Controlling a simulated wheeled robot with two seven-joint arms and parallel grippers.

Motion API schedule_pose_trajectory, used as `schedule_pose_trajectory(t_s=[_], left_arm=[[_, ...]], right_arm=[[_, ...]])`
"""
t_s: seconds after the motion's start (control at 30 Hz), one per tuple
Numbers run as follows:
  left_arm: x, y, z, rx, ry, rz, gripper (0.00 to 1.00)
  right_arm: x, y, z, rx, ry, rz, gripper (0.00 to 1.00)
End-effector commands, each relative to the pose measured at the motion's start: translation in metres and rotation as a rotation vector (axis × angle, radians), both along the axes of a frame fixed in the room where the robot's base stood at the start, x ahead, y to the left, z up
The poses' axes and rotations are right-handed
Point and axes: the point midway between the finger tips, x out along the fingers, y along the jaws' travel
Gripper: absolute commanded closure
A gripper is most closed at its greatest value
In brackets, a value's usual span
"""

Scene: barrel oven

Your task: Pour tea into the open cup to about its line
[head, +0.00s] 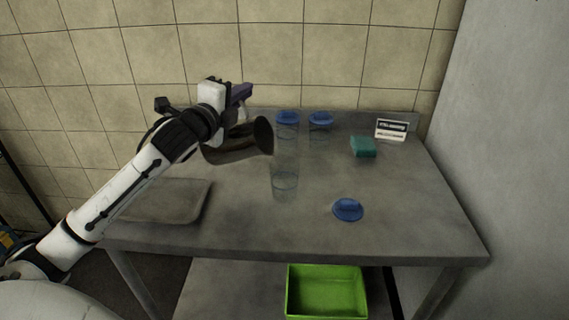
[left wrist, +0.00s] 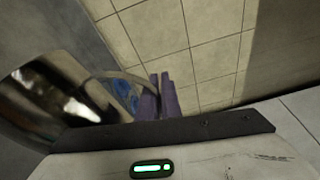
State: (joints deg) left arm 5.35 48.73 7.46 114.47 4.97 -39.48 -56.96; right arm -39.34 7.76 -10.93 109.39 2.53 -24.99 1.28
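A clear open cup (head: 285,184) stands upright on the metal table, right of centre, with a faint line around its lower part. No tea shows in it. My left gripper (head: 241,93), with purple fingers, is shut on the handle of a shiny metal jug (head: 238,150). The jug is held tilted, its wide mouth to the right, left of the open cup and above the table. In the left wrist view the fingers (left wrist: 160,97) close on the thin handle, with the jug body (left wrist: 55,95) at left. No stream of tea is visible, and the jug's inside is hidden. My right gripper is not in view.
Two cups with blue lids (head: 288,118) (head: 320,119) stand at the back. A loose blue lid (head: 348,209) lies front right. A green sponge (head: 363,147) and small sign (head: 391,129) are back right. A flat tray (head: 165,213) lies left. A green bin (head: 327,308) is below.

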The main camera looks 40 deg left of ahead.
Motion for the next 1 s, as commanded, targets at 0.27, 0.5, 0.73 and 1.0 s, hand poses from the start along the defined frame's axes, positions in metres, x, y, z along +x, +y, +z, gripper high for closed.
schedule_pose_trajectory(t_s=[0.27, 0.5, 0.73, 1.0], left_arm=[[0.001, -0.005, 0.007, 0.043, 0.005, -0.001, 1.0], [0.003, -0.01, 0.011, 0.077, 0.016, -0.001, 1.0], [0.004, -0.015, 0.011, 0.099, 0.022, 0.0, 1.0], [0.005, -0.017, 0.011, 0.106, 0.025, 0.0, 1.0]], right_arm=[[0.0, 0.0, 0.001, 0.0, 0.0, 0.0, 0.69], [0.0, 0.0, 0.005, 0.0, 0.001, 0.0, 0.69], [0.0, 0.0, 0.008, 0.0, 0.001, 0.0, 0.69], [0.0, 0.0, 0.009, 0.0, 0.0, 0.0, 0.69]])
